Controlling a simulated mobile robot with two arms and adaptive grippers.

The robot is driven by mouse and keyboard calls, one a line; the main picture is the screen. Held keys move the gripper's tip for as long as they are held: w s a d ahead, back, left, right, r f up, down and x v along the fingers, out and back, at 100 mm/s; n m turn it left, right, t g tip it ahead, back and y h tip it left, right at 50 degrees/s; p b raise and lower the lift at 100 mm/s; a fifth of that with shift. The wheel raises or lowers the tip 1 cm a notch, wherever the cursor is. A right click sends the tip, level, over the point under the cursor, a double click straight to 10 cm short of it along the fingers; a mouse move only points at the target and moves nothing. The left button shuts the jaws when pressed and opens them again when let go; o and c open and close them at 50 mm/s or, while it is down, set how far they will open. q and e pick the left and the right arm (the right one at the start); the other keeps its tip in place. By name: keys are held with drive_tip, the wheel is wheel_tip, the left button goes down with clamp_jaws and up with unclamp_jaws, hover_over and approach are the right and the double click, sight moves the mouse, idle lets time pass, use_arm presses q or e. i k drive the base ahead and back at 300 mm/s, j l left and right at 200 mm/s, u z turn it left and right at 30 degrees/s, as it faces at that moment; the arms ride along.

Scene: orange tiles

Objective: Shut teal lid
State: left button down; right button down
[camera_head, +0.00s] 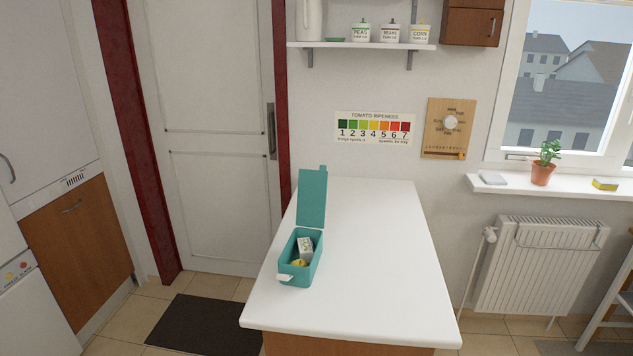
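The teal box (305,274) stands on the left side of the white counter. Its teal lid (312,197) is open and stands upright from the far edge of the box. Inside the box lie a small white carton (305,246) with printed marks and something yellow (299,262). A white tab (285,278) sticks out at the near left corner of the box. Neither of my grippers shows in the head view.
The white counter top (375,265) is clear to the right of the box. A dark mat (203,324) lies on the tiled floor at left. A radiator (540,265) and a windowsill with a potted plant (543,165) are at right. A shelf (360,45) holds several jars above.

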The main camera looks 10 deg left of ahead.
sight(313, 185)
drive_tip(key=k+z, duration=0.15)
drive_tip(key=z, duration=0.25)
drive_tip(key=k+l+z, duration=0.1)
drive_tip(key=z, duration=0.35)
drive_tip(key=k+l+z, duration=0.1)
drive_tip(key=k+z, duration=0.15)
drive_tip(key=z, duration=0.15)
drive_tip(key=i+j+z, duration=0.15)
drive_tip(key=j+z, duration=0.15)
drive_tip(key=j, duration=0.85)
drive_tip(key=j+z, duration=0.3)
drive_tip(key=j, duration=0.85)
